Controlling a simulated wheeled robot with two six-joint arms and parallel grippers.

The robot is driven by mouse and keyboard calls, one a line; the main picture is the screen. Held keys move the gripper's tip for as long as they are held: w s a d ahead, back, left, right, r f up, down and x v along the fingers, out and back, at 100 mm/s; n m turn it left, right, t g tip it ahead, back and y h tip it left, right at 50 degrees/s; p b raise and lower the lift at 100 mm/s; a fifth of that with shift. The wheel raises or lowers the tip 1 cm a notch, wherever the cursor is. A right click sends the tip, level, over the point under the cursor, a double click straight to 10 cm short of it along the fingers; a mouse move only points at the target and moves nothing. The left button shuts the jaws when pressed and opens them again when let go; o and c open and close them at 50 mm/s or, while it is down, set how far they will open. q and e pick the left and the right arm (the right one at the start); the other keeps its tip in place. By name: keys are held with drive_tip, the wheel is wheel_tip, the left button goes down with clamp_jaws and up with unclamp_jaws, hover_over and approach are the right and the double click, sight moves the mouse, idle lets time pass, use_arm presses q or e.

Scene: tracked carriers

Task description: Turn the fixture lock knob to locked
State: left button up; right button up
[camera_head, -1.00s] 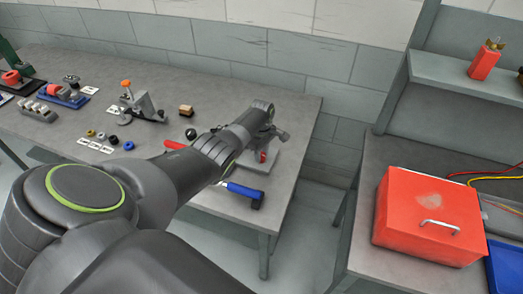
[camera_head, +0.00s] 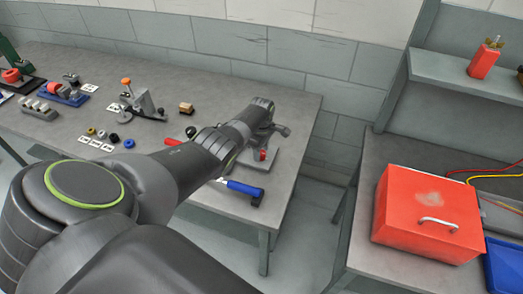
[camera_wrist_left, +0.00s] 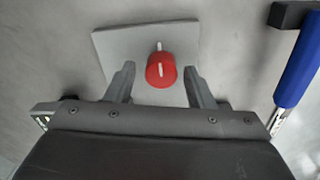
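The red lock knob (camera_wrist_left: 160,73) has a white mark line and sits on a light grey plate (camera_wrist_left: 105,45) in the left wrist view. The line runs nearly straight up and down in that view. My left gripper (camera_wrist_left: 159,69) is open, with one finger on each side of the knob and a visible gap to both. In the head view the knob (camera_head: 263,155) shows below my left wrist, near the bench's right end, and the plate is partly hidden by my arm. My right gripper is not in view.
A blue-handled tool (camera_head: 243,190) lies close to the plate, near the bench edge. Several small parts and a grey clamp fixture (camera_head: 147,108) stand further left. A gap separates this bench from the right one, which holds a red box (camera_head: 428,215).

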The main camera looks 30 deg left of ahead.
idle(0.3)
use_arm(q)
wheel_tip(320, 180, up, 6)
drive_tip(key=shift+r+p, duration=0.15)
drive_tip(key=shift+p, duration=0.65)
wheel_tip(320, 180, up, 11)
drive_tip(key=shift+r+b, duration=0.1)
drive_tip(key=shift+b, duration=0.75)
